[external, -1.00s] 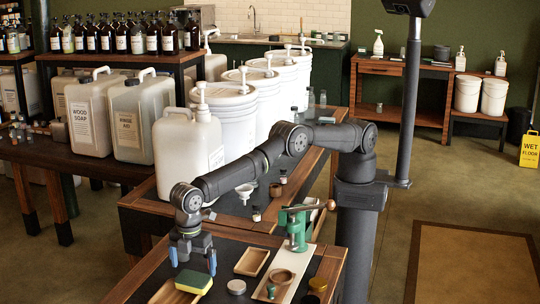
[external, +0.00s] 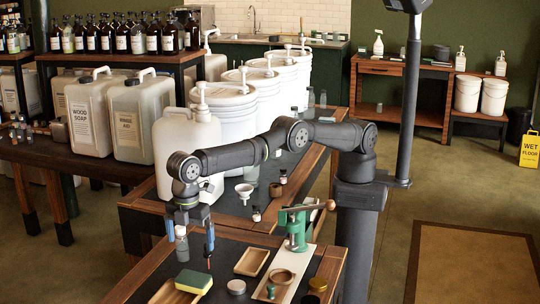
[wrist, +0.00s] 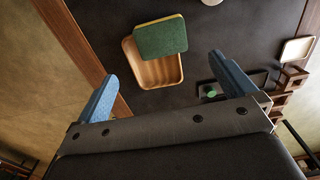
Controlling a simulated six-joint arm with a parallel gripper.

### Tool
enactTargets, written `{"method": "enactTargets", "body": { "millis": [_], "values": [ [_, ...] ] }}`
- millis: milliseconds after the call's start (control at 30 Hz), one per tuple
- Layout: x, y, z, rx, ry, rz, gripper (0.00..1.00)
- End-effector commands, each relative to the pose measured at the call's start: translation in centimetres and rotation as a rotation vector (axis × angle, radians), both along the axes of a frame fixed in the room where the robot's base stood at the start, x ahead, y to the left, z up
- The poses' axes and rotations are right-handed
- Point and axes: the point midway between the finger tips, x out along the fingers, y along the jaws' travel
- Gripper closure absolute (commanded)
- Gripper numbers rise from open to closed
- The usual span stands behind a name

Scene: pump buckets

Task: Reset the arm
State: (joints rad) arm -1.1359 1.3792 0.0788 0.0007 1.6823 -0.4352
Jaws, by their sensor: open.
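My gripper (external: 190,245) hangs over the left end of the near bench in the external view, with its blue fingers spread apart. In the wrist view, my gripper (wrist: 165,92) is open and nothing is between its fingers. Below and ahead of it, a green and yellow sponge (external: 194,281) rests on a small wooden tray (external: 168,295). The wrist view shows the sponge (wrist: 160,37) lying tilted across the far part of the tray (wrist: 155,74). My gripper is apart from both.
A large white pump jug (external: 186,155) stands behind my arm.

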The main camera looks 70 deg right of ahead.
Motion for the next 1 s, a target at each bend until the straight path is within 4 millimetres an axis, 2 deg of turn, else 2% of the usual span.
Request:
{"method": "enactTargets", "body": {
  "millis": [167, 700, 733, 800, 1000],
  "values": [
    [0.0, -0.1, -2.3, -0.003, 0.001, 0.000, 0.00],
    [0.0, -0.1, -12.6, -0.002, 0.001, 0.000, 0.00],
    [0.0, 0.0, -12.8, 0.000, 0.000, 0.000, 0.00],
    [0.0, 0.0, -11.3, 0.003, -0.001, 0.000, 0.00],
    [0.0, 0.0, -10.1, 0.001, 0.000, 0.000, 0.00]
  ]
}}
